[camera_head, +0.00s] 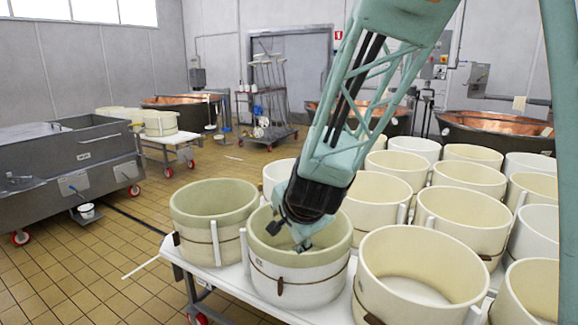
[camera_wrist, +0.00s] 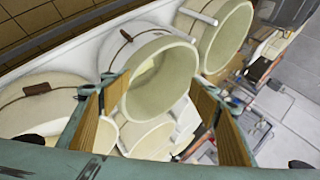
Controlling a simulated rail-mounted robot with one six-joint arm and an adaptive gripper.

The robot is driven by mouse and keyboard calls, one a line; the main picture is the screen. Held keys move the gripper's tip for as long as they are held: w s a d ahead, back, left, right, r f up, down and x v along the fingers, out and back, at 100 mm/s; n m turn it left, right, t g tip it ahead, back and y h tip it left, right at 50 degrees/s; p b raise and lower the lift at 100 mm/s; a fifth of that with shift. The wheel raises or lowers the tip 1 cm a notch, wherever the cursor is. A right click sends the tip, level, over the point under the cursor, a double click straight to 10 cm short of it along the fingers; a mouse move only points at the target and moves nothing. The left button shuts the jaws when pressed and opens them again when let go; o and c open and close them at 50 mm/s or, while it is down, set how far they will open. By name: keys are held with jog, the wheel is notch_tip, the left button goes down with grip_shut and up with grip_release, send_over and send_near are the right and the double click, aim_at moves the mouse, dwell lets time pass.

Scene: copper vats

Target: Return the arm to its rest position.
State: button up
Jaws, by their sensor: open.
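My teal arm reaches down from the upper right in the head view. My gripper (camera_head: 290,236) is at its lower end, over the mouth of a cream round tub (camera_head: 298,284) on a white-topped table. The fingertips appear at or just below the rim level; I cannot tell whether they touch the tub. In the wrist view my gripper (camera_wrist: 158,83) shows two wood-coloured fingers spread wide apart. A tub (camera_wrist: 163,78) shows between and beyond them. Nothing is held between the fingers.
Several more tubs (camera_head: 422,270) crowd the table around the arm. A greenish-rimmed tub (camera_head: 214,226) stands just left. Copper vats (camera_head: 500,127), a tool trolley (camera_head: 270,100) and a grey steel tank (camera_head: 70,170) stand farther off. The tiled floor (camera_head: 100,260) at left is mostly clear.

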jog(key=s+d+r+n+g, duration=0.1)
jog(key=s+d+r+n, duration=0.3)
jog(key=s, duration=0.6)
jog(key=s+d+r+n+g, duration=0.1)
jog(key=s+d+r+n, duration=0.1)
jog(key=s+d+r, duration=0.6)
jog(key=s+d+n+g+h, duration=0.1)
jog(key=s+d, duration=0.3)
jog(key=s, duration=0.9)
jog(key=s+d+n+g, duration=0.1)
jog(key=s+d+n, duration=0.3)
jog(key=s, duration=0.9)
jog(key=shift+s+d+r+g+h, duration=0.2)
jog(key=shift+s+d+g+h, duration=0.2)
jog(key=shift+d, duration=0.15)
